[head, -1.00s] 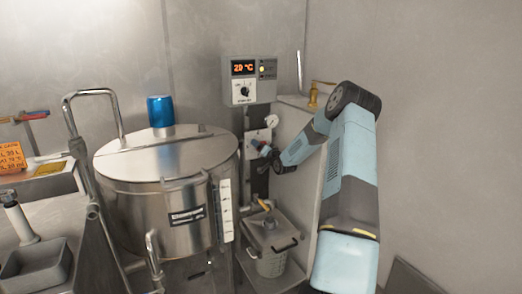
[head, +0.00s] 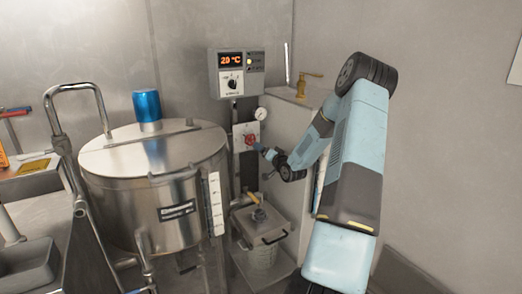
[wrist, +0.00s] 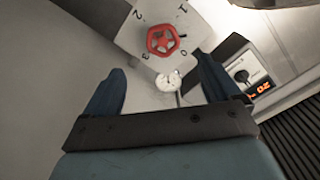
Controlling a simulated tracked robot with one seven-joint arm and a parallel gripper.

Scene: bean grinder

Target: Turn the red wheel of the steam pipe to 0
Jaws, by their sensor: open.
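The red wheel (head: 251,138) sits on a pale plate on the wall, below the control box. In the wrist view the red wheel (wrist: 163,40) is whole, with the numbers 0, 1, 2 and 3 on the plate (wrist: 150,14) around it. I cannot tell which number the wheel points to. My gripper (head: 265,152) is just right of and below the wheel in the head view. In the wrist view my gripper (wrist: 159,62) has its two blue fingers spread wide and empty, with the wheel ahead between and beyond the tips, apart from them.
A white gauge (head: 261,114) is beside the wheel. The control box (head: 237,74) above reads 20 °C. A steel kettle (head: 155,165) with a blue motor (head: 147,105) stands left. A lidded bucket (head: 262,235) is below. A pale panel (head: 285,125) is close on the right.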

